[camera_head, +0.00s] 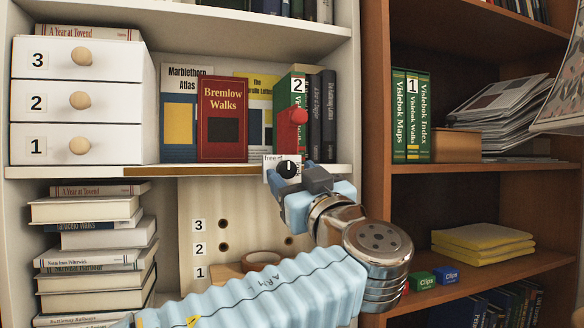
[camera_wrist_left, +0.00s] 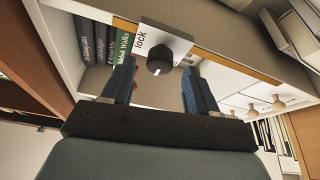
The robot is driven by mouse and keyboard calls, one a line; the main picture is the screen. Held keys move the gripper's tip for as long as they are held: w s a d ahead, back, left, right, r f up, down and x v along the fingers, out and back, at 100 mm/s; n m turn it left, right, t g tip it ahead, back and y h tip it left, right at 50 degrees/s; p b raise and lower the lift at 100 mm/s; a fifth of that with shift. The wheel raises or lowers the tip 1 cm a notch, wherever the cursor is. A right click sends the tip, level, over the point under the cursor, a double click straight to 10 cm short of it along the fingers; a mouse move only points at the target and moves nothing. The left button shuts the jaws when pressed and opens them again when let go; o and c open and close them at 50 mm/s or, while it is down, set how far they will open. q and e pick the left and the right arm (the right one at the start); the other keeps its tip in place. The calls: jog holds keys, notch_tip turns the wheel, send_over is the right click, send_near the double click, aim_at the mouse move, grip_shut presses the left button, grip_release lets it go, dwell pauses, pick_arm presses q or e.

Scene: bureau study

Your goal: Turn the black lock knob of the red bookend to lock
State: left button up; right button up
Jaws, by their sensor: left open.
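The red bookend (camera_head: 291,133) stands upright on the white shelf, against the green book marked 2. Its black lock knob (camera_head: 289,169) sits on a white plate at the shelf's front edge, with "free" readable at the plate's left. The knob's white mark points about straight up. In the left wrist view the knob (camera_wrist_left: 160,62) shows between the fingertips, with "lock" on the plate (camera_wrist_left: 165,40). My left gripper (camera_head: 300,182) is open at the knob, a finger on either side; I cannot tell whether they touch it. My right gripper is not in view.
The shelf edge (camera_head: 215,171) runs just behind my left gripper. Books such as "Bremlow Walks" (camera_head: 222,118) and white drawers (camera_head: 80,101) stand to the left. Below are a pegboard (camera_head: 235,220) and a tape roll (camera_head: 262,259). The brown bookcase side (camera_head: 375,110) rises at the right.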

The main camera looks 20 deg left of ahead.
pick_arm(q)
jog(key=shift+x, duration=0.8)
jog(key=c, duration=1)
jog(key=shift+c, duration=0.2)
